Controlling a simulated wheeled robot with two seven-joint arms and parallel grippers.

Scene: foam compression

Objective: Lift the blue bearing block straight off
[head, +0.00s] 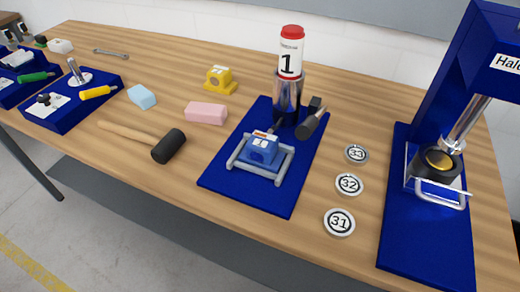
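The blue bearing block (264,149) sits in the middle of a grey frame with side bars (282,165). The frame stands on a dark blue base plate (243,192) on the wooden table. The block has a light label and some orange on top. Behind it, on the same plate, stands a metal cylinder (287,92) with a red-capped white bottle marked 1 (291,55) above it. Whether the block touches the frame all round cannot be told. Neither of my grippers shows in the head view.
Discs marked 31 (339,222), 32 (348,184) and 33 (356,153) lie right of the plate. A blue press (432,222) stands far right. A black-headed mallet (168,146), pink block (206,113) and yellow device (219,80) lie left. Bare table lies in front.

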